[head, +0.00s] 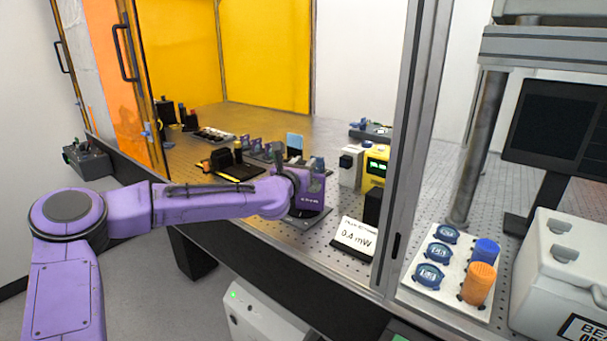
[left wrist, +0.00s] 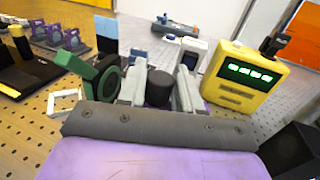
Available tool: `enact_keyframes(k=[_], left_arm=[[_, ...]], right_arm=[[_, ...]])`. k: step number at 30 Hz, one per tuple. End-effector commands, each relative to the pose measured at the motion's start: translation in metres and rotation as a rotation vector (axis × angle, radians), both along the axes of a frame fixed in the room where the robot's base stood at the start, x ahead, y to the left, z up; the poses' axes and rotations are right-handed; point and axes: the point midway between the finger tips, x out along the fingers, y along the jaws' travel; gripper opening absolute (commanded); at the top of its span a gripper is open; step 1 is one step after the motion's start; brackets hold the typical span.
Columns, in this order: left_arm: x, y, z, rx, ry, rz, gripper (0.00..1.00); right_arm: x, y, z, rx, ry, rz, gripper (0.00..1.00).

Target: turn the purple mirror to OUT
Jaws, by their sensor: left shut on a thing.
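My left gripper (head: 314,168) is at the end of my purple arm, over the front part of the perforated optical table. In the left wrist view its two grey fingers (left wrist: 160,84) are closed around a dark round knob (left wrist: 159,90). A purple block with small white lettering (head: 309,201) shows right at the gripper in the head view. Purple also shows around the knob in the wrist view, so this looks like the purple mirror's mount. The gripper hides much of it, and I cannot read which way the mirror is turned. My right gripper is not in view.
A yellow meter with green digits (left wrist: 243,76) stands to the right, beside a white box (head: 350,166). A green ring mount (left wrist: 103,80) is close left of the fingers. A grey frame post (head: 412,150) stands right.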

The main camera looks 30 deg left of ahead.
Motion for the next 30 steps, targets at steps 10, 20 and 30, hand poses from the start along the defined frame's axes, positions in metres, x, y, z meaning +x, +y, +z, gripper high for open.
enact_keyframes(k=[10, 20, 30], left_arm=[[0.000, 0.002, -0.003, -0.001, -0.002, -0.269, 0.04], [0.000, 0.001, -0.001, -0.001, 0.000, -0.427, 0.04], [0.000, 0.001, 0.000, 0.001, 0.000, -0.469, 0.04]], right_arm=[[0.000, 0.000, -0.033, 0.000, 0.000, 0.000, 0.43], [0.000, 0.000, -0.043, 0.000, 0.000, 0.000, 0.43], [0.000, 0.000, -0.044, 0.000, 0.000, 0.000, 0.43]])
